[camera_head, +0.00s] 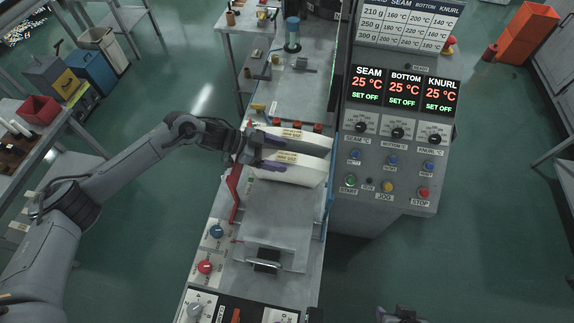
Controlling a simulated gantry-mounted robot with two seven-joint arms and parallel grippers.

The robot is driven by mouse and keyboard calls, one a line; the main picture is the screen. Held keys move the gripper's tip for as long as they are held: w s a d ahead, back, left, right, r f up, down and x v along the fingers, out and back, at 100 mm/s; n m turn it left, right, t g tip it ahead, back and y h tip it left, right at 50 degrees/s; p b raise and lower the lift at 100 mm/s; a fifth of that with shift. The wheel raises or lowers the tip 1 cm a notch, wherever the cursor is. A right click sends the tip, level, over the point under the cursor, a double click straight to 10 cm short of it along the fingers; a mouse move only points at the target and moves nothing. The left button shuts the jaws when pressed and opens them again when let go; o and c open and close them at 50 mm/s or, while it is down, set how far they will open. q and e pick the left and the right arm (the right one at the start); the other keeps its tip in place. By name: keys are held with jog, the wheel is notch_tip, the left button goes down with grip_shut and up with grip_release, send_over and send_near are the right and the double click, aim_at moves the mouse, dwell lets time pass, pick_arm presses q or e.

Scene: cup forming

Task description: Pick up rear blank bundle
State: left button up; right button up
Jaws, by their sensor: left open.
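Two white blank bundles with printed label bands lie side by side across the machine. The rear blank bundle (312,143) is the farther one; the front blank bundle (305,178) lies just nearer. My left gripper (272,153) is at their left ends, with its purple-tipped fingers spread apart. One finger is over the rear bundle and the other over the front bundle in the picture; I cannot tell whether they touch. The gripper hides part of the left ends. Part of my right gripper (402,315) shows at the bottom edge; its jaws are unclear.
A control panel (395,190) with displays, knobs and buttons stands close on the right. A red lever (233,190) is left of the bundles. A flat metal plate (275,225) lies in front, and small red parts (295,125) stand behind.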

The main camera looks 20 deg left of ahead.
pick_arm(q)
jog(key=shift+w+d+f, duration=0.1)
jog(key=shift+d+f, duration=0.15)
jog(key=shift+d, duration=0.1)
grip_shut()
dwell(0.3)
jog(key=shift+r, duration=0.1)
